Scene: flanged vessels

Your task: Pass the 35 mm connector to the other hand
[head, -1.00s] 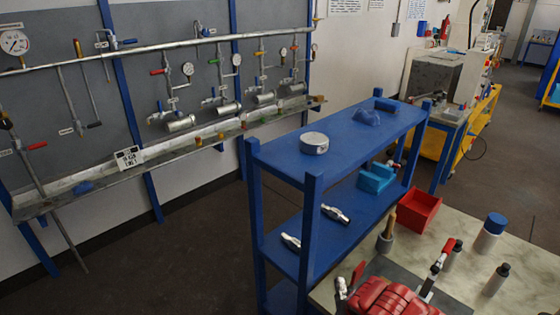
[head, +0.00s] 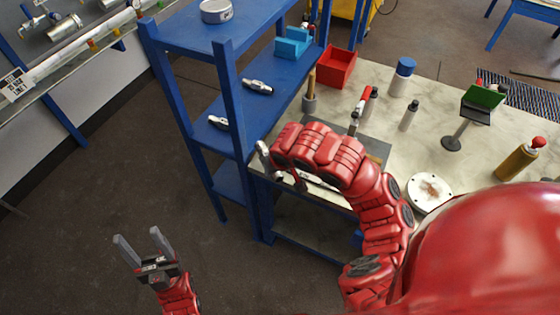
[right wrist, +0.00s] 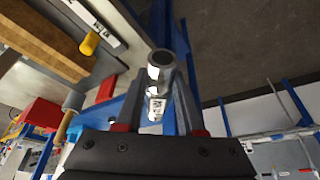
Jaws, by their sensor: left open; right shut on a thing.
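My right gripper is shut on a silver tubular connector (right wrist: 160,92) with a round open end and a small white label, too small to read. In the right wrist view the connector stands between the gripper's two grey fingers (right wrist: 158,100). My left gripper (head: 141,244) is open and empty above the floor at lower left, fingers pointing up in the picture, well apart from the right one.
A blue shelf (head: 203,85) holds two silver fittings (head: 258,87) (head: 220,122) and a blue block (head: 293,43). The bench (head: 440,90) bears a red bin (head: 337,67), bottles (head: 403,78) and a round flange (head: 430,193). Open floor lies between the shelf and my left gripper.

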